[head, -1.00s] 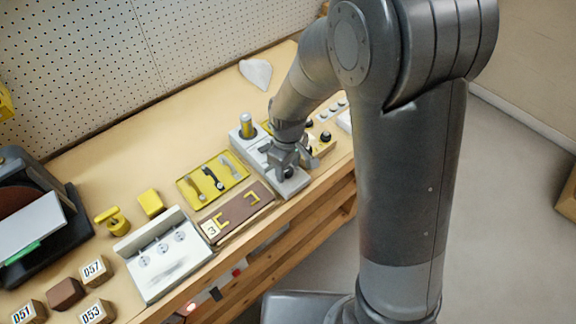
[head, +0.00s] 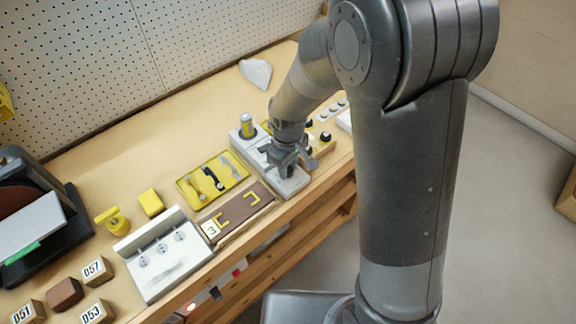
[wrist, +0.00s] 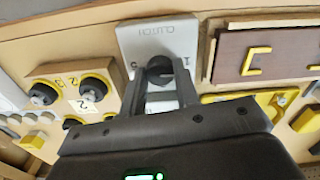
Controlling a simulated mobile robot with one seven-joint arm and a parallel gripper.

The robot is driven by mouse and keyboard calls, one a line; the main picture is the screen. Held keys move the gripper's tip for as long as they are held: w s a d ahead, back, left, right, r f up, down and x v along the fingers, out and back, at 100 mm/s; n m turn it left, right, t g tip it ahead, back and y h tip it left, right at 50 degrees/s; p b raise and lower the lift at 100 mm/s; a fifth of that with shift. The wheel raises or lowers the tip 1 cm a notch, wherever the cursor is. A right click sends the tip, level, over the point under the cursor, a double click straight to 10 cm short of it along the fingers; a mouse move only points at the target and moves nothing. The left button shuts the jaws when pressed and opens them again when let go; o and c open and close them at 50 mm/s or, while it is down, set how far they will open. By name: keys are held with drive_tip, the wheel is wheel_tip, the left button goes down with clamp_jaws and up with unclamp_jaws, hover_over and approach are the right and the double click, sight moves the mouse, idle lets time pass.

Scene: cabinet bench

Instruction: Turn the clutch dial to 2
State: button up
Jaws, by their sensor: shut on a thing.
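The clutch dial (wrist: 160,68) is a dark round knob on a light grey plate (wrist: 150,38) marked "CLUTCH", seen upside down in the wrist view. My gripper (wrist: 161,85) is shut on the dial, with one finger on each side of it. Figures stand on the plate at both sides of the dial; the right one looks like a 1 and the left one is partly hidden. In the head view my gripper (head: 288,160) is over the grey plate (head: 292,186) near the bench's front edge, and the dial is hidden beneath it.
A brown board with yellow brackets (head: 240,207) and a yellow tray of tools (head: 212,180) lie beside the plate. A wooden block with black and yellow knobs (wrist: 75,92) is close on the other side.

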drive_tip(key=m, duration=0.4)
drive_tip(key=shift+m, duration=2.2)
drive_tip(key=o, duration=1)
drive_tip(key=shift+c, duration=0.2)
wheel_tip(320, 180, up, 11)
